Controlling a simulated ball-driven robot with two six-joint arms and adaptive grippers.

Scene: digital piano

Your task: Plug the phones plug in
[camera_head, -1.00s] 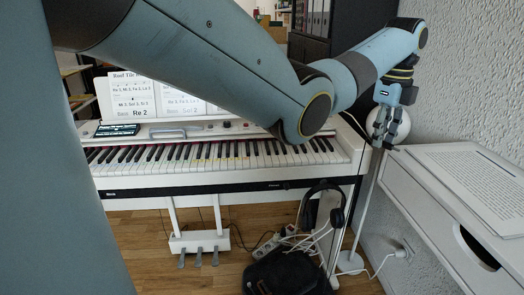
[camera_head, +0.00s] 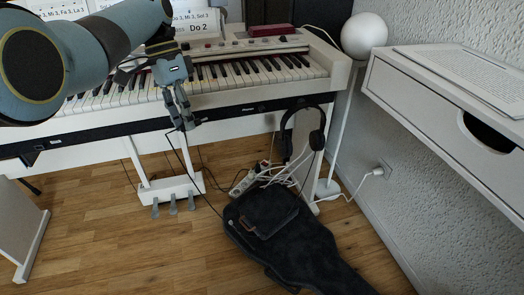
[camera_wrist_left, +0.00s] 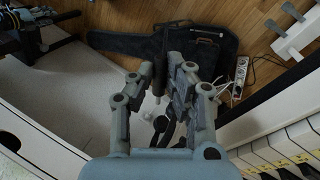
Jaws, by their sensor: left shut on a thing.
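My left gripper (camera_head: 184,124) is at the front of the white digital piano (camera_head: 225,122), pointing down. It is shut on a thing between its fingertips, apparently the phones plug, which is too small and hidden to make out. A thin dark cable trails from the fingertips toward the floor. Black headphones (camera_head: 320,138) hang at the right end of the piano. I cannot make out the phones socket. My right gripper is not in view.
A black instrument case (camera_head: 290,245) lies on the wooden floor near a white power strip (camera_head: 243,182). Pedals (camera_head: 173,205) stand below the keyboard. A globe lamp (camera_head: 364,35) and white desk (camera_head: 440,95) are at the right.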

